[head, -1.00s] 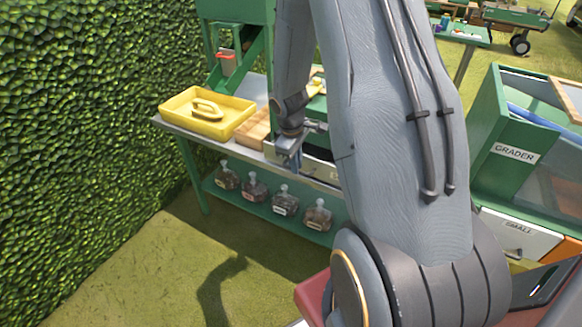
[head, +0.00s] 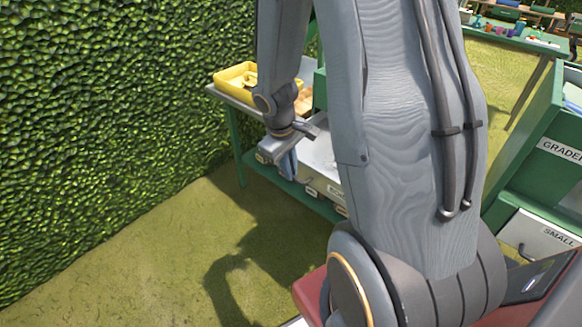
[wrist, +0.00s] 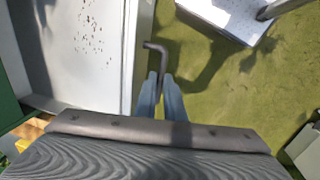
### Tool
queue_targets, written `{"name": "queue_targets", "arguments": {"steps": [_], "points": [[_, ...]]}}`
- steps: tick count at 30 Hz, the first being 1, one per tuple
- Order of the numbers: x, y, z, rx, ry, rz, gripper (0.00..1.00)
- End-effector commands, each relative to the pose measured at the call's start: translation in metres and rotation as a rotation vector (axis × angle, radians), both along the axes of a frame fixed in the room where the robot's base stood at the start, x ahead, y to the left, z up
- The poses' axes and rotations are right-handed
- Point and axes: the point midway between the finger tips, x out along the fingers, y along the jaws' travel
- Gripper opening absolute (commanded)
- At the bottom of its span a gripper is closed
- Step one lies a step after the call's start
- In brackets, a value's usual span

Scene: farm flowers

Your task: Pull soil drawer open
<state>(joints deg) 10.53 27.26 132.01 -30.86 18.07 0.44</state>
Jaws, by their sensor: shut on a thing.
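The soil drawer (head: 322,160) is a pale grey box standing out from the green bench in the head view. In the wrist view its pale floor (wrist: 95,60) shows from above, nearly bare with a few brown specks. Its dark bent handle (wrist: 157,48) reaches out from the drawer front and runs down between my fingers. My gripper (wrist: 160,98) is shut on this handle. In the head view my gripper (head: 288,165) is at the drawer's front left, and the handle cannot be made out there. My arm hides the drawer's right part.
A yellow tray (head: 232,78) sits on the bench top. Labelled jars stand on the lower shelf, mostly hidden by the drawer. A green grader (head: 535,150) stands at the right. A tall hedge (head: 100,120) lines the left. Grass (head: 150,250) in front is clear.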

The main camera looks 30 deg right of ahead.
Motion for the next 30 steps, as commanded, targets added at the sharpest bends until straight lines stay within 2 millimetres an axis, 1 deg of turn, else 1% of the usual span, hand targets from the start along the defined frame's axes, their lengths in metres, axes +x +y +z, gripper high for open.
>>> {"name": "queue_targets", "arguments": {"steps": [8, 9, 11, 12, 19, 22, 26, 30], "points": [[-0.002, -0.001, 0.000, -0.001, 0.003, -0.003, 0.00], [-0.002, -0.001, 0.000, -0.001, 0.003, -0.003, 0.16], [-0.001, -0.001, 0.000, -0.001, 0.003, -0.003, 0.26], [-0.001, -0.001, 0.000, -0.001, 0.002, -0.003, 0.28], [-0.001, -0.001, 0.000, 0.000, 0.001, -0.002, 0.28], [0.000, -0.001, 0.003, -0.001, 0.000, -0.001, 0.28], [0.000, 0.001, 0.018, -0.001, -0.003, -0.002, 0.28], [-0.002, 0.005, 0.040, -0.002, -0.003, -0.002, 0.28]]}}
